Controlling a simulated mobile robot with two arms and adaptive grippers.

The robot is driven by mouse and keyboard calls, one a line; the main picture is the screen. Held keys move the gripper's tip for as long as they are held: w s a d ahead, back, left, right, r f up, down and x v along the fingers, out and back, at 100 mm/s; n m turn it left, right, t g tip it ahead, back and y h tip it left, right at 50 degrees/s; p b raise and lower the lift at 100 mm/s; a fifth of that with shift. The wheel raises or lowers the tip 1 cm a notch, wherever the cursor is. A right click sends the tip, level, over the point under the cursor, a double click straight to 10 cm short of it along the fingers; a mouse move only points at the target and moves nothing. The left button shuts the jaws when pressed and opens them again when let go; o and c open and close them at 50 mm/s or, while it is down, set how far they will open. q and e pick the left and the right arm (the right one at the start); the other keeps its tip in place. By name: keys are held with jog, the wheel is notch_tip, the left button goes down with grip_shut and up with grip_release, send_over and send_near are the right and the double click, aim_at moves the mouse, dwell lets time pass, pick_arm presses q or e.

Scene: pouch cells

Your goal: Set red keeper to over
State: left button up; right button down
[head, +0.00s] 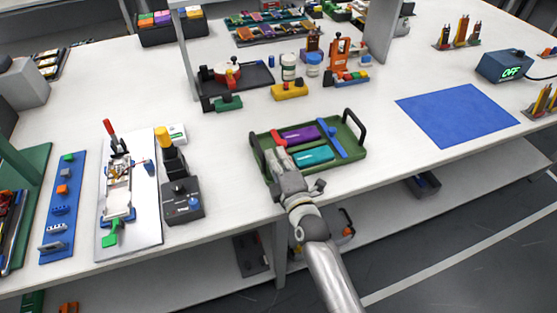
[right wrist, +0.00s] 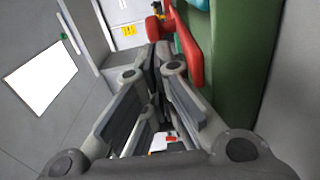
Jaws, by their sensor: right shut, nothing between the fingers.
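The green tray (head: 334,175) holds a purple pouch cell (head: 300,134) and a teal one (head: 313,156). The red keeper (head: 276,138) is at the tray's left end, partly hidden by my gripper. In the right wrist view the red keeper (right wrist: 189,48) is a red bar beside the green tray wall (right wrist: 232,60). A blue keeper (head: 330,138) lies slantwise at the right ends of the cells. My right gripper (head: 279,158) is shut and empty, with its fingertips (right wrist: 156,50) close beside the red keeper; I cannot tell whether they touch. My left gripper is not in view.
The tray has dark handles at its ends, one on the right (head: 359,128). A yellow block (head: 289,91) and white-and-blue jars (head: 289,68) stand behind it. A blue mat (head: 456,115) lies to the right. The table between tray and mat is clear.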

aim_at(286, 146)
jog(key=shift+w+d, duration=0.3)
jog(key=shift+d, duration=0.65)
jog(key=shift+w+d, duration=0.3)
jog(key=shift+d, duration=0.6)
